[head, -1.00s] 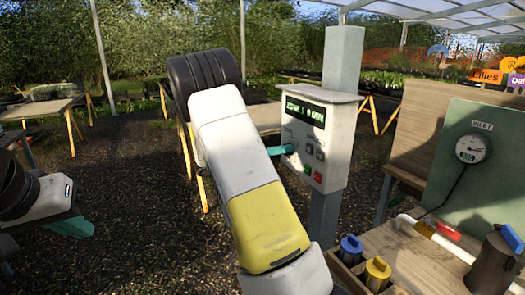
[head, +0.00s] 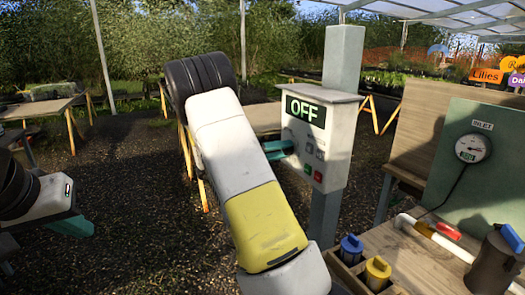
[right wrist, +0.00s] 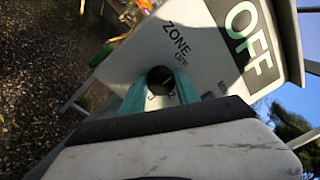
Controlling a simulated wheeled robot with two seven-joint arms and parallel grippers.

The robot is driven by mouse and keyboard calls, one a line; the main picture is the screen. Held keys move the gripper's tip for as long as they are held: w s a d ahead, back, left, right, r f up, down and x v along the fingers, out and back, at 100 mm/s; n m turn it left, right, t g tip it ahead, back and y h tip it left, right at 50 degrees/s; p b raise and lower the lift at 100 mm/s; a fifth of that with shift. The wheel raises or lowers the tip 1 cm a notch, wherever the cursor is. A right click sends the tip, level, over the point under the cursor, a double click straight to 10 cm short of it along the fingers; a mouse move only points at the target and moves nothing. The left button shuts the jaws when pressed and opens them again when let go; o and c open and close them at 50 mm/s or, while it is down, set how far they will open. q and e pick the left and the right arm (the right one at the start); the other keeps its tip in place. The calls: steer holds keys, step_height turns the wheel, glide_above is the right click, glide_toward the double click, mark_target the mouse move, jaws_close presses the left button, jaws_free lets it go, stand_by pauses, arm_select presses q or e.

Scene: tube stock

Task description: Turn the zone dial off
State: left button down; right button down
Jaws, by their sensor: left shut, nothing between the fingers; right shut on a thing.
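The white control box (head: 325,135) hangs on a grey post, and its screen (head: 306,112) reads OFF in large letters. The zone dial (right wrist: 160,79) is a dark round knob under the ZONE and OFF lettering in the right wrist view. My right gripper (right wrist: 160,88) is shut on the dial, with a teal finger on each side of it. In the head view the right gripper (head: 285,149) reaches the box's left part, and the dial is hidden there. My left gripper (head: 75,226) is shut and empty at the far left, away from the box.
A bench (head: 425,262) at the right holds a white pipe (head: 440,240), blue and yellow capped items and a dark jug (head: 497,262). A gauge (head: 473,148) sits on a green panel. Green and red buttons (head: 318,176) are low on the box.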

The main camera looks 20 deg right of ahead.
steer(key=shift+f, duration=0.1)
stand_by(0.3)
steer(key=c, duration=0.9)
jaws_free()
steer(key=shift+a, duration=0.1)
steer(key=a, duration=0.7)
steer(key=shift+a, duration=0.35)
